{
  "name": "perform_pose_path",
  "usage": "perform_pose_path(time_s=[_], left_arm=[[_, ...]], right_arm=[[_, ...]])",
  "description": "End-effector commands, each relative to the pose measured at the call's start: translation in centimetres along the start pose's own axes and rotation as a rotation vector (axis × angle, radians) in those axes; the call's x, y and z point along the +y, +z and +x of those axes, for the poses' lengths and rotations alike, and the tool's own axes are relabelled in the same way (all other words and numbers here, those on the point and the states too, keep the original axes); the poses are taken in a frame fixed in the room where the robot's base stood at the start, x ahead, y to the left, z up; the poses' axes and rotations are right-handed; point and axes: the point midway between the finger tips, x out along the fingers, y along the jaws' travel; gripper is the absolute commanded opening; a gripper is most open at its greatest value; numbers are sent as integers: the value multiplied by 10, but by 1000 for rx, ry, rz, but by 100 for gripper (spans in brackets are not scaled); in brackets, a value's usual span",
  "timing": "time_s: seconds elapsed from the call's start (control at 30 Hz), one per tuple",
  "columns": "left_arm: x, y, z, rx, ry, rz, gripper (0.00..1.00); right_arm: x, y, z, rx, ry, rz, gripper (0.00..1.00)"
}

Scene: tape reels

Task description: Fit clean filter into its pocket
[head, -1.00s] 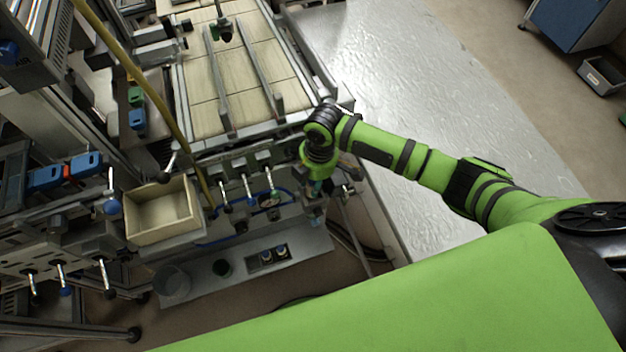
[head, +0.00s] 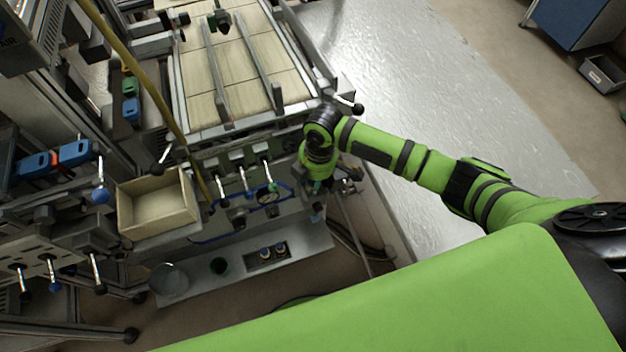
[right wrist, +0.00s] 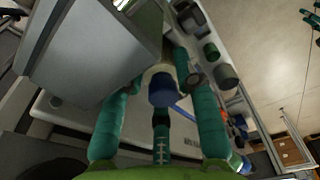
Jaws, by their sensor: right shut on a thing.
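My right gripper (head: 316,188) is at the front right corner of the machine, below the tiled bed, and is small and partly hidden by my own wrist in the head view. In the right wrist view, its green fingers (right wrist: 156,82) are closed around a short round piece with a pale body and a blue end (right wrist: 162,90). I cannot tell for sure that this piece is the clean filter. The fingertips are close beside a grey metal housing (right wrist: 95,50). The pocket cannot be made out. My left gripper is not in view.
A shelf (head: 312,244) below the machine front holds a clear jar (head: 169,280), a dark green cup (head: 219,266) and a small block with two round parts (head: 272,253). A pale open box (head: 158,204) is at left. Levers (head: 243,180) line the machine front. Bright metal sheet (head: 420,110) lies right.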

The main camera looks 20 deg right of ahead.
Motion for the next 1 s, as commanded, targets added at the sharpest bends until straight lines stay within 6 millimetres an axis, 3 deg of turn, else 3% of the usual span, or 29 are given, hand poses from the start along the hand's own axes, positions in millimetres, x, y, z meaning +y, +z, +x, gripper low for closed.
perform_pose_path(time_s=[0.03, 0.1, 0.57, 0.67, 1.0], left_arm=[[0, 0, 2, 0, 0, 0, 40], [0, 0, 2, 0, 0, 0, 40], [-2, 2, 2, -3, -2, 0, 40], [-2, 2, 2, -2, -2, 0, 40], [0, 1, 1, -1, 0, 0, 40]], right_arm=[[-8, 1, 9, -4, -18, 0, 39], [-8, 2, 10, -5, -18, 0, 58], [-6, 5, 6, -12, -15, 1, 58], [-6, 5, -7, -13, -13, 2, 58], [-5, -2, -83, -4, 0, -2, 58]])
